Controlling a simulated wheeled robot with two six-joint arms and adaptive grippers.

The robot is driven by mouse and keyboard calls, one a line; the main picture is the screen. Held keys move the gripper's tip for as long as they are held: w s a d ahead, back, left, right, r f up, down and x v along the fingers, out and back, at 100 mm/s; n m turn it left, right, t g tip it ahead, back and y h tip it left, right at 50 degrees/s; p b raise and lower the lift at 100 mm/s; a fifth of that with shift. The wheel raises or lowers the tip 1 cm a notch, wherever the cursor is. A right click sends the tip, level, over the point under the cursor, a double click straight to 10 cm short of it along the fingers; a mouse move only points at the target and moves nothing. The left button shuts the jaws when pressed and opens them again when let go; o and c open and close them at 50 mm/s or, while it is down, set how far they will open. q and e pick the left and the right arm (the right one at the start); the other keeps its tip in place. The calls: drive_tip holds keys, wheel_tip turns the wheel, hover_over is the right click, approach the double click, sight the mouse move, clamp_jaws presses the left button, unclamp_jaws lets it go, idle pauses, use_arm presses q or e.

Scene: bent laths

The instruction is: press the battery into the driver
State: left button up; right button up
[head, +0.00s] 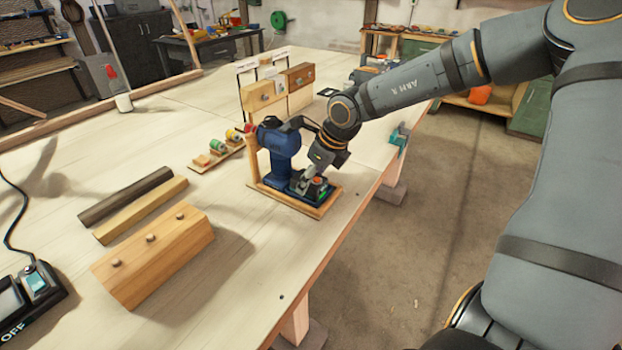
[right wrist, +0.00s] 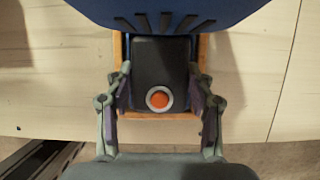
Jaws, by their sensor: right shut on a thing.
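The blue driver (head: 276,148) stands upright in a wooden stand (head: 322,208) near the table's right edge. It also shows as a blue body at the top of the right wrist view (right wrist: 170,12). The dark battery (head: 322,190) is at the foot of the driver, low over the stand's base. In the right wrist view the battery (right wrist: 160,60) shows a black top and an orange round button. My right gripper (head: 311,183) is shut on the battery, one finger on each side. How far the battery sits in the driver is hidden. My left gripper is out of view.
A wooden block with round knobs (head: 150,262) and two bars (head: 140,208) lie to the left. A small rack with coloured pieces (head: 216,152) stands behind. Upright wooden blocks (head: 297,76) are farther back. A teal clamp (head: 399,136) grips the right table edge.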

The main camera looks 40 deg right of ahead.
drive_tip(key=shift+f, duration=0.1)
drive_tip(key=o, duration=1.6)
drive_tip(key=shift+c, duration=0.2)
drive_tip(key=shift+r+p, duration=2)
drive_tip(key=shift+r, duration=1.6)
drive_tip(key=shift+f, duration=0.1)
